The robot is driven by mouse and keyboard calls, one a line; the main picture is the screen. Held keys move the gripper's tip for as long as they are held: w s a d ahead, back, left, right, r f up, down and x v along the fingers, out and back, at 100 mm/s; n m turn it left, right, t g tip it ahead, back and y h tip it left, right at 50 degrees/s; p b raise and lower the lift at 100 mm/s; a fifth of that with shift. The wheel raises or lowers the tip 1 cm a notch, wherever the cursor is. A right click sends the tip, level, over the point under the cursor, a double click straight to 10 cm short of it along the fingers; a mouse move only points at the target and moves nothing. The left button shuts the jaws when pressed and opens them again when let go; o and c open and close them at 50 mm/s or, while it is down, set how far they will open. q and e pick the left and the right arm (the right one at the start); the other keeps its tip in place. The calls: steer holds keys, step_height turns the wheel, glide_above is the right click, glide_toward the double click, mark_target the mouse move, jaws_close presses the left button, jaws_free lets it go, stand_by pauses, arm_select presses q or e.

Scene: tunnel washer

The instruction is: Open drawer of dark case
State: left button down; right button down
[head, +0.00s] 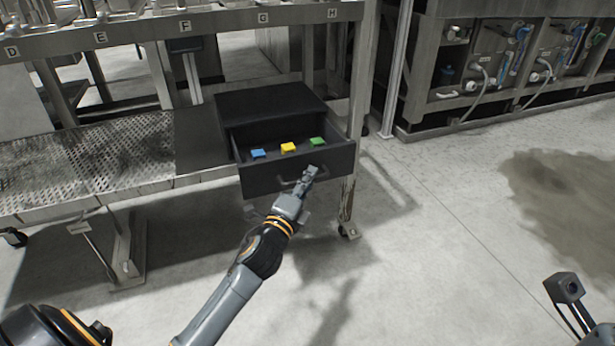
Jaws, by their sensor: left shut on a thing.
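The dark case (272,102) sits at the right end of the rack's lower shelf. Its drawer (262,183) is pulled out toward me and stands open. A blue block (258,153), a yellow block (288,147) and a green block (317,141) lie inside the drawer. My left gripper (308,176) is at the drawer's front, shut on the drawer handle (290,183). The gripper hides part of the handle. The arm that shows at the lower right does not show gripper fingers clearly.
A metal rack with lettered labels (185,27) stands around the case, with a perforated shelf (85,160) to its left. A rack leg (350,190) on a caster is just right of the drawer. Machinery (500,65) stands at the upper right. The floor (430,240) at right is open, with a brown stain (575,205).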

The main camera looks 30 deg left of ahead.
arm_select(q)
steer(key=c, duration=1.7)
jaws_free()
steer(key=shift+o, duration=0.2)
steer(key=s+f, duration=0.1)
steer(key=s, duration=1.1)
steer(key=shift+d+f, duration=0.3)
steer(key=shift+d, duration=0.1)
steer(key=shift+w, duration=0.1)
